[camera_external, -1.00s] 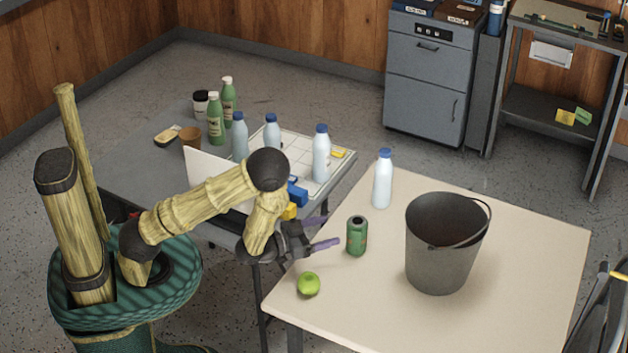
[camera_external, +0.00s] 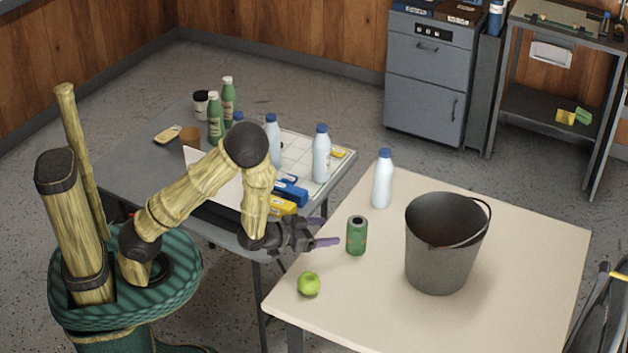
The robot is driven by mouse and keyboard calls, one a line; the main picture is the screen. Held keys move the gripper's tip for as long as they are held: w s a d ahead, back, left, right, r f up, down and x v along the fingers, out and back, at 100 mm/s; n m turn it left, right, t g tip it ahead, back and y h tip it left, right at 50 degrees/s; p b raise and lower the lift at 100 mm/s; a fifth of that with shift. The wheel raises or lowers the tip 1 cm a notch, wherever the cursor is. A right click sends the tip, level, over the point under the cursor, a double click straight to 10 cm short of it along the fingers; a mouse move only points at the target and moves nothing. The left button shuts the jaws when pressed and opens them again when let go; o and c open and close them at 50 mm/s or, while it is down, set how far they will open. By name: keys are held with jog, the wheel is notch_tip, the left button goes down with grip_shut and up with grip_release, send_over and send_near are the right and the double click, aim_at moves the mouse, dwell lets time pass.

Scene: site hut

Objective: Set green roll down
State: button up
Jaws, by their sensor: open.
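A green can-shaped item (camera_external: 357,236), the only thing here resembling a green roll, stands upright on the beige table (camera_external: 520,260). My gripper (camera_external: 328,231) is open just to its left, with its purple fingertips pointing at it. The fingers look empty and apart from the green item.
A grey bucket (camera_external: 436,262) stands to the right on the beige table, a white bottle with blue cap (camera_external: 382,180) behind, and a green apple (camera_external: 308,284) in front. The grey table (camera_external: 122,182) behind my arm holds several bottles. The beige table's right side is clear.

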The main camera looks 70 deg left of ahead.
jog(key=shift+s+r+g, duration=0.15)
jog(key=shift+s+g, duration=0.45)
jog(key=shift+g, duration=0.5)
jog(key=s+d+r+m+g+h, duration=0.1)
jog(key=s+r+g, duration=0.1)
jog(key=s+g, duration=0.3)
jog(key=s+r+m+g+h, duration=0.1)
jog(key=s+r+g, duration=0.2)
jog(key=s, duration=1)
jog(key=shift+d+g, duration=0.35)
jog(key=shift+g, duration=0.55)
jog(key=shift+r, duration=0.1)
jog(key=w+p+v, duration=0.2)
jog(key=p+v, duration=0.6)
jog(key=w+r+p+v, duration=0.1)
jog(key=p+v, duration=0.7)
jog(key=p, duration=0.1)
jog(key=shift+w+r, duration=0.2)
jog(key=shift+w, duration=0.15)
